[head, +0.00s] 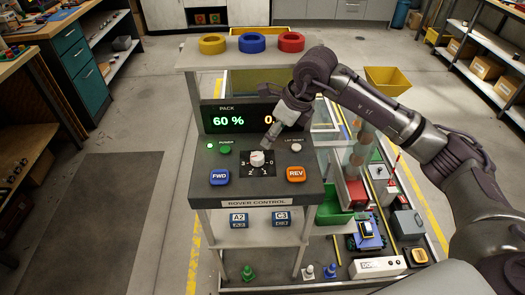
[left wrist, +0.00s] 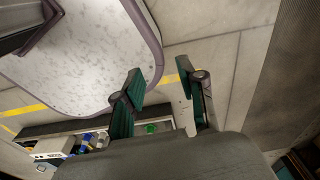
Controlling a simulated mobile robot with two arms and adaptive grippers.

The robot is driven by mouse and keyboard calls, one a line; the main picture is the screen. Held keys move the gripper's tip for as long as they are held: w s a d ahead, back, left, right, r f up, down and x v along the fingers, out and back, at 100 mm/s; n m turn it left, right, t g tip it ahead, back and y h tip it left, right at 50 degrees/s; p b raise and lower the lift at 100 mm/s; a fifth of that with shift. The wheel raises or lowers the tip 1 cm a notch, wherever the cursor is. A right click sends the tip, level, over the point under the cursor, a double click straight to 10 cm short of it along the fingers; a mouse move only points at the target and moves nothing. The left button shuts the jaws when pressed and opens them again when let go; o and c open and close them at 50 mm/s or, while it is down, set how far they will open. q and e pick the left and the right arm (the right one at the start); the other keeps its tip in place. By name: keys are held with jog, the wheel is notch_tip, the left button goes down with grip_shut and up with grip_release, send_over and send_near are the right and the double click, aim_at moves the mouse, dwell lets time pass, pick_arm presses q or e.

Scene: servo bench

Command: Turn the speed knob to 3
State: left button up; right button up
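The speed knob (head: 257,158) is a small white knob on a black dial plate on the rover control panel (head: 222,165). Numbers from 0 to 3 are printed around it, with 3 at the left and 0 at the right. Which number its pointer faces is too small to tell. My right gripper (head: 273,134) comes down from the upper right, its tip just above and behind the knob, seemingly apart from it. Its finger opening is hidden at this angle. My left gripper (left wrist: 161,80) shows only in the left wrist view, with its fingers apart and nothing between them.
A green POWER button (head: 226,148), white LMP RESET button (head: 295,147), blue FWD button (head: 220,177) and orange REV button (head: 296,174) surround the dial. The display (head: 237,118) reads 60 %; my right arm covers part of it. Three coloured rings lie on the shelf above.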

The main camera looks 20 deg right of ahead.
aim_at(257, 156)
jog(key=p+x, duration=0.2)
jog(key=x, duration=0.7)
jog(key=shift+w+a+f, duration=0.15)
jog(key=shift+a+f, duration=0.1)
jog(key=shift+f, duration=0.05)
jog(key=shift+w+a+f, duration=0.15)
jog(key=shift+f, duration=0.45)
pick_arm(q)
jog(key=r, duration=0.1)
jog(key=w+r, duration=0.1)
jog(key=shift+w+a+r, duration=0.25)
jog(key=shift+a+r, duration=0.1)
jog(key=shift+r, duration=0.05)
jog(key=shift+s, duration=0.1)
